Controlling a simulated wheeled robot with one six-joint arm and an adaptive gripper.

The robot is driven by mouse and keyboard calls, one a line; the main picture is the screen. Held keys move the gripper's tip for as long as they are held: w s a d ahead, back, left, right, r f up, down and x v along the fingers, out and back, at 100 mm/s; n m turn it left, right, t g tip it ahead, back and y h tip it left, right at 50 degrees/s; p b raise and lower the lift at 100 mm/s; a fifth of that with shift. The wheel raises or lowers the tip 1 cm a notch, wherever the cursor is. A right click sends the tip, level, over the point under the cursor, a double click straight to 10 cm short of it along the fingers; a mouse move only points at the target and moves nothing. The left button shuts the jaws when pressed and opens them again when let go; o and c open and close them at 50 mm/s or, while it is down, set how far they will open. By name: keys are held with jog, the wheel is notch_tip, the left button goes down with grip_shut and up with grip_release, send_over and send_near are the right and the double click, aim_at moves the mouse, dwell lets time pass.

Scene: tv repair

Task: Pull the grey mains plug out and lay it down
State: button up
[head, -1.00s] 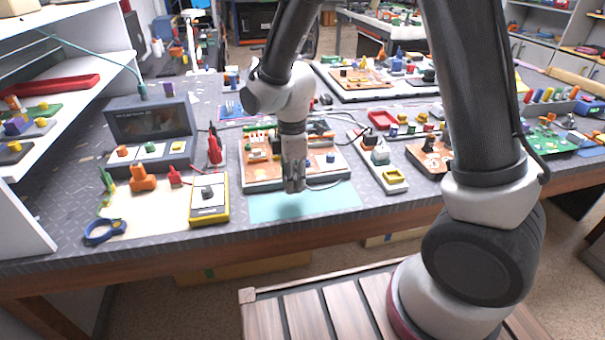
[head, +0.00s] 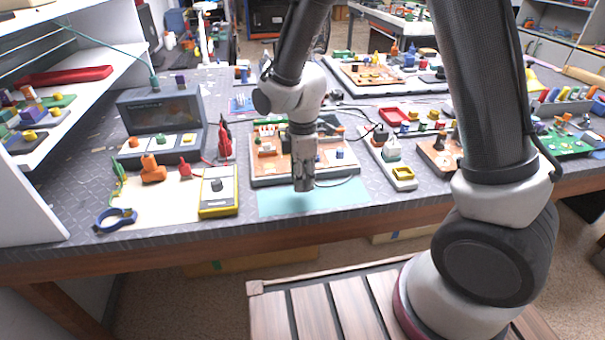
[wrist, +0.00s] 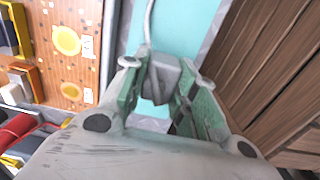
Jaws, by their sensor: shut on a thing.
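My gripper (head: 303,186) is above the turquoise mat (head: 345,197) near the bench's front edge. In the wrist view its green-lined fingers are shut on the grey mains plug (wrist: 164,70). A pale cable (wrist: 149,20) runs from the plug. In the head view the fingers hide the plug, and the cable curves off to the right. The white power strip (head: 405,184) lies to the right, with a whitish plug (head: 392,147) and a black plug (head: 381,134) at its far part and a yellow-rimmed socket (head: 402,173) at its near end. I cannot tell whether the plug touches the mat.
An open circuit chassis (head: 262,178) lies right behind my gripper. The mat around the gripper is clear.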

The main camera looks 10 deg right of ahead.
jog(key=shift+f, duration=1.4)
jog(key=o, duration=1.1)
notch_tip(320, 180, up, 12)
